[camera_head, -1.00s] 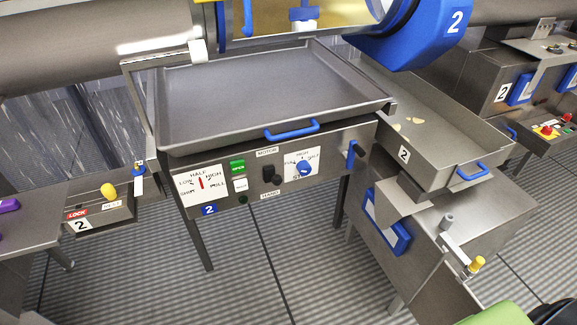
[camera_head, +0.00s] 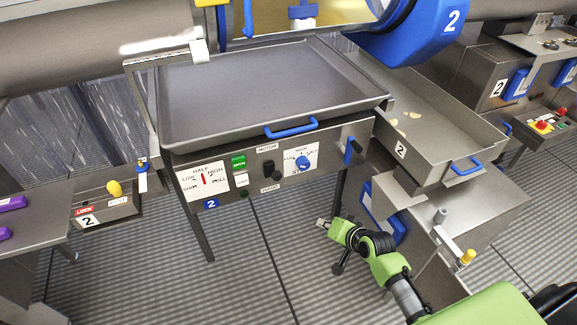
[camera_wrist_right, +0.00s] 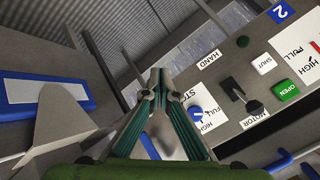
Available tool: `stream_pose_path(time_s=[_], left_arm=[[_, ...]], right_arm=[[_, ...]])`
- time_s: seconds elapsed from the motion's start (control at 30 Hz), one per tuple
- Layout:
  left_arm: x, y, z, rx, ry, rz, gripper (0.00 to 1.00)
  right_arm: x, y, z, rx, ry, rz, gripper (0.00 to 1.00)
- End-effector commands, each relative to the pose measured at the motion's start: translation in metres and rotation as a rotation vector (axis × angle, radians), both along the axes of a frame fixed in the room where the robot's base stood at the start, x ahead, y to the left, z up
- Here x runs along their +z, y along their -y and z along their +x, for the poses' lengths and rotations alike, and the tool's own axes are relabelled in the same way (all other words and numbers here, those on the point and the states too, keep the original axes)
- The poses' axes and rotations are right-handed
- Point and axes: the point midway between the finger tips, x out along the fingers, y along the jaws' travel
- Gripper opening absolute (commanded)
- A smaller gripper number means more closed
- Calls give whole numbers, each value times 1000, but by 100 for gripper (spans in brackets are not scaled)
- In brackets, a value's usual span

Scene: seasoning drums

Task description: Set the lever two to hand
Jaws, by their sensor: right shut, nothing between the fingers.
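Lever two is a small black lever with a round knob (camera_head: 268,168) on the steel front panel under tray 2. A MOTOR label (camera_head: 267,148) is above it and a HAND label (camera_head: 270,188) below. In the right wrist view the lever (camera_wrist_right: 236,92) is right of my fingers, its knob nearer the MOTOR label; its exact setting is hard to tell. My right gripper (camera_head: 323,223) is shut and empty, below and right of the panel, apart from the lever. Its fingertips (camera_wrist_right: 160,74) meet in the right wrist view. My left gripper is not in view.
A blue dial (camera_head: 303,163) and a blue handle (camera_head: 349,150) are right of the lever. Green and white buttons (camera_head: 239,162) are left. A steel leg (camera_head: 336,200) stands by my gripper, with a blue-framed steel cabinet (camera_head: 470,215) to the right. Floor below the panel is clear.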

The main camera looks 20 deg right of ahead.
Motion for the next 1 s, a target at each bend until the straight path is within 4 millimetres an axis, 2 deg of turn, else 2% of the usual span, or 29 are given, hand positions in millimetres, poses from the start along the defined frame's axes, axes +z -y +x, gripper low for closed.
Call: stream_pose_path(time_s=[0.03, 0.1, 0.2, 0.3, 0.4, 0.47, 0.77, 1.0], left_arm=[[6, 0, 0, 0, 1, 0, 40], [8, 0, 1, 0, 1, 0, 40], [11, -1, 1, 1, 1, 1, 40], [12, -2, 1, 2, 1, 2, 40], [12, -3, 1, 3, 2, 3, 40], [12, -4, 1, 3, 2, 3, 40], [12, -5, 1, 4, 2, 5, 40], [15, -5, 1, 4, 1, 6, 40]], right_arm=[[49, 0, 17, -12, 62, 44, 0], [101, -4, 31, -20, 123, 107, 0], [157, -10, 40, -21, 186, 171, 0], [189, -14, 42, -16, 222, 209, 0], [203, -16, 43, -13, 238, 227, 0], [205, -16, 43, -13, 240, 229, 0], [204, -16, 44, -13, 241, 227, 0], [195, -23, 66, -13, 240, 229, 0]])
